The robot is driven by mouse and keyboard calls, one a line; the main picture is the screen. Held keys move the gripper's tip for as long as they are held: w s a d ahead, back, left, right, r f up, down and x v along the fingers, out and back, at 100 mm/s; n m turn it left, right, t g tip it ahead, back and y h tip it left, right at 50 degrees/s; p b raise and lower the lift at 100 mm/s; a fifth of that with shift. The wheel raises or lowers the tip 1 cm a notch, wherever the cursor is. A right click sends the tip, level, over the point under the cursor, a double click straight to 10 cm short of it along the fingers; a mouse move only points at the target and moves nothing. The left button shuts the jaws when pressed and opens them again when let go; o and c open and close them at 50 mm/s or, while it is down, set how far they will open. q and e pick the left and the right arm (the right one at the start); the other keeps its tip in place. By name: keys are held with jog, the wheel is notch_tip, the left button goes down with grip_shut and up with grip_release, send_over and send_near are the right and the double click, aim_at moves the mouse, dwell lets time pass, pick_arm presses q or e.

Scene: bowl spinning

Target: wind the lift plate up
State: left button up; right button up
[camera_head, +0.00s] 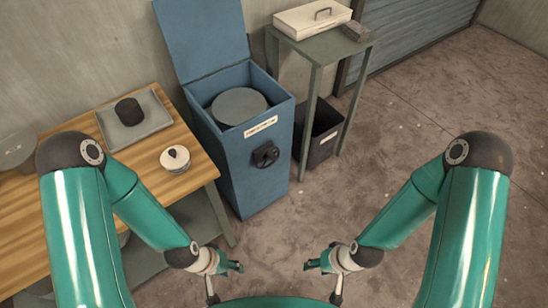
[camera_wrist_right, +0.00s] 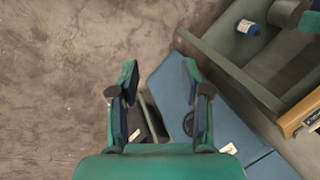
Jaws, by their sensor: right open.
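A blue cabinet (camera_head: 235,165) stands against the wall with its lid raised. The round grey lift plate (camera_head: 239,105) lies level in its open top, near the rim. A black handwheel (camera_head: 266,155) is on the cabinet's front, below a white label (camera_head: 260,126); it also shows in the right wrist view (camera_wrist_right: 188,123). My left gripper (camera_head: 238,266) hangs low in front of the cabinet, apart from it; its jaw opening is too small to tell. My right gripper (camera_head: 308,265) is also low and apart from the handwheel. In the right wrist view its fingers (camera_wrist_right: 160,75) are apart and empty.
A wooden table (camera_head: 80,195) on the left bears a tray (camera_head: 153,124) with a dark cylinder and a small round stack (camera_head: 175,162). A side table (camera_head: 322,47) with a white lidded box (camera_head: 312,17) stands right of the cabinet, a dark bin (camera_head: 322,135) beneath. Floor in front is clear.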

jog(key=w+f+n+t+b, duration=0.4)
jog(key=w+f+n+b, duration=0.55)
jog(key=w+b, duration=0.35)
jog(key=m+t+y+b, duration=0.6)
jog(key=m+t+b, duration=0.4)
jog(key=m+b, duration=2.9)
send_near(276, 160)
jog(key=w+a+n+p, duration=0.1)
jog(key=w, duration=0.1)
jog(key=w+a+n+p, duration=0.1)
jog(key=w+a+n, duration=0.1)
jog(key=w, duration=0.1)
jog(key=w+a+n+p, duration=0.1)
jog(key=w+a+n, duration=0.1)
jog(key=shift+w+r+y, duration=0.1)
jog(key=shift+w+y, duration=0.2)
jog(key=shift+w+a+f, duration=0.25)
jog(key=shift+w+a, duration=0.25)
jog(key=shift+w, duration=0.2)
jog(key=shift+w+a, duration=0.25)
jog(key=shift+w, duration=0.2)
